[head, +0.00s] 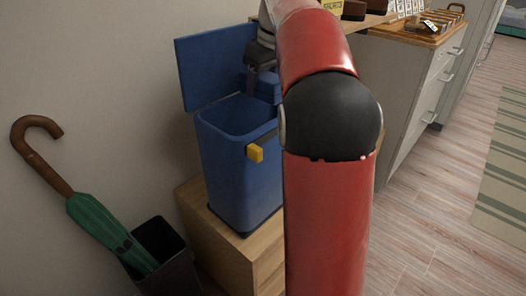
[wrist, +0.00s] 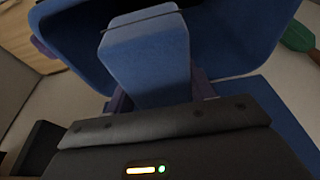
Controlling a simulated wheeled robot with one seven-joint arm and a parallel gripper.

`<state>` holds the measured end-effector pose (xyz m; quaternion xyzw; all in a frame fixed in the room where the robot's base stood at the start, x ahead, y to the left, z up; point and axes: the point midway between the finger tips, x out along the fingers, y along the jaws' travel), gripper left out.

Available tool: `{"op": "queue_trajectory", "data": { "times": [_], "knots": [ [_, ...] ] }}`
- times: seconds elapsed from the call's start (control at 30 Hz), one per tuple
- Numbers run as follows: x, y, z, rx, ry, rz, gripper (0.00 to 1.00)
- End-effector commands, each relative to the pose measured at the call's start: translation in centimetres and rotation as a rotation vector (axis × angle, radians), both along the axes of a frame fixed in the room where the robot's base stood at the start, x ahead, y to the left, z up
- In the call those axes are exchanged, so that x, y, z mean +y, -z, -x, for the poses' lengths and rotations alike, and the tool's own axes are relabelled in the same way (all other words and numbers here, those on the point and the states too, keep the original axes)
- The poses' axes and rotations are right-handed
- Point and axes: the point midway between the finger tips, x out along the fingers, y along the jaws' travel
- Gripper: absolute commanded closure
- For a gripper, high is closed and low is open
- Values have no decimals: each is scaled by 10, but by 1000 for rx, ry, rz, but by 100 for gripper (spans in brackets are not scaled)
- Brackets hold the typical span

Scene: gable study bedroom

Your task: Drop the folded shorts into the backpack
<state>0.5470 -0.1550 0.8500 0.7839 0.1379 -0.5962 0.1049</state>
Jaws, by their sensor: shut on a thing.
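The blue backpack (head: 236,165) stands upright and open on a wooden cabinet, its lid flap (head: 212,66) raised at the back and a yellow buckle on its front. My gripper (head: 259,79) is shut on the folded blue shorts (head: 264,90), at the right part of the backpack's opening. My arm hides part of them and the backpack's right side. In the wrist view the shorts (wrist: 146,52) stick out between the fingers of my gripper (wrist: 160,92), with the blue backpack (wrist: 235,30) behind them. I cannot tell how far the shorts are below the rim.
The wooden cabinet (head: 235,250) carries the backpack. A dark bin (head: 165,260) with a green umbrella (head: 105,232) stands at left. A grey drawer unit (head: 415,95) is behind my arm at right. Open wooden floor and a striped rug (head: 505,165) lie at far right.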

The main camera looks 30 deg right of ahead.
Motion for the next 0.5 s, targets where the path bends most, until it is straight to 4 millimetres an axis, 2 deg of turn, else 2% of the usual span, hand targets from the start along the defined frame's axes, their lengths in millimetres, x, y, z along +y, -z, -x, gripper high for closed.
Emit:
{"op": "queue_trajectory", "data": {
  "times": [0.03, 0.2, 0.5],
  "knots": [
    [0, 13, 0, -1, 0, 0, 70],
    [0, 30, 0, -1, 0, 0, 70],
    [0, 33, 0, 0, 0, 0, 70]
  ]
}}
